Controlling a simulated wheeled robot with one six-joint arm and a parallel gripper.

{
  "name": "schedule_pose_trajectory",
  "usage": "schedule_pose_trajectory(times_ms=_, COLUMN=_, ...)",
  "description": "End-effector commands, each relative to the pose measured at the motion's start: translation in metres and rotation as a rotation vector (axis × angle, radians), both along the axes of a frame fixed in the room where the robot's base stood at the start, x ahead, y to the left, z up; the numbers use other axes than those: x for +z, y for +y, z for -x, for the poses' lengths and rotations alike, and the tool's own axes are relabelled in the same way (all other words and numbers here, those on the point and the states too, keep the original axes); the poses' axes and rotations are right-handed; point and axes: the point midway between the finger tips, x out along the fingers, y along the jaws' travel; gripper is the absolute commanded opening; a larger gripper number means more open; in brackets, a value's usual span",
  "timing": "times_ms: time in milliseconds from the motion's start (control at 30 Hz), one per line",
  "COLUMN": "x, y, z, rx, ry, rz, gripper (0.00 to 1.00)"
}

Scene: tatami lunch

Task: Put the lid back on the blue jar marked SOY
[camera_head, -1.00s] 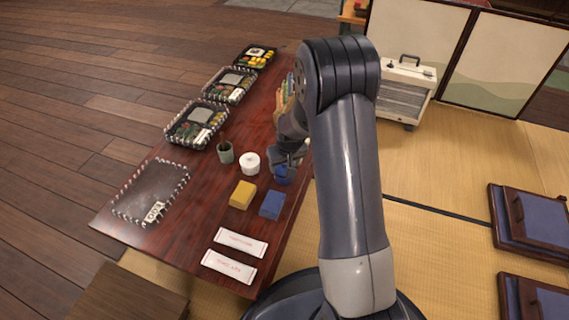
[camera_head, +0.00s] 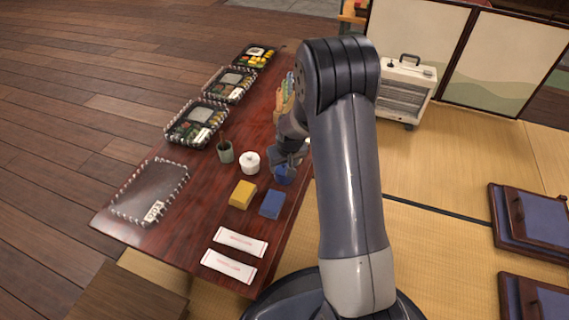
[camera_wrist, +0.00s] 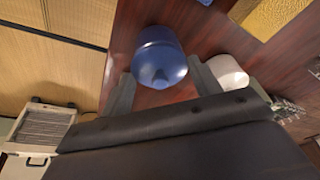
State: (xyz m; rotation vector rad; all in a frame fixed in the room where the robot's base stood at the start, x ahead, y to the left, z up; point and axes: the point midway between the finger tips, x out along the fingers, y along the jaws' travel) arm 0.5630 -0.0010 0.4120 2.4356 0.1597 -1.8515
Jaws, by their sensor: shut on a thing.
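My gripper (camera_head: 288,164) is near the table's right edge, shut on a blue lid (camera_wrist: 160,72). In the wrist view, the lid's pointed knob faces the camera between the two fingers. The blue jar (camera_wrist: 157,38) shows behind the lid, in line with it. I cannot tell whether the lid touches the rim all round. In the head view the blue jar (camera_head: 282,177) is partly hidden under my gripper. No SOY marking is readable.
A white lidded jar (camera_head: 250,162) stands just left, with a dark green cup (camera_head: 226,152) beyond it. Bento trays (camera_head: 197,123) line the table's left side. Two white packets (camera_head: 240,242) lie nearer.

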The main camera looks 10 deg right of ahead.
Motion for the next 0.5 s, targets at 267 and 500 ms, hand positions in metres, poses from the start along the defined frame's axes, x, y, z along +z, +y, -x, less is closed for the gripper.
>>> schedule_pose_trajectory(times_ms=267, x=0.0001, y=0.0000, z=-0.0001, rx=0.000, ry=0.000, rz=0.000, gripper=0.60)
schedule_pose_trajectory(times_ms=500, x=0.0001, y=0.0000, z=-0.0001, rx=0.000, ry=0.000, rz=0.000, gripper=0.80)
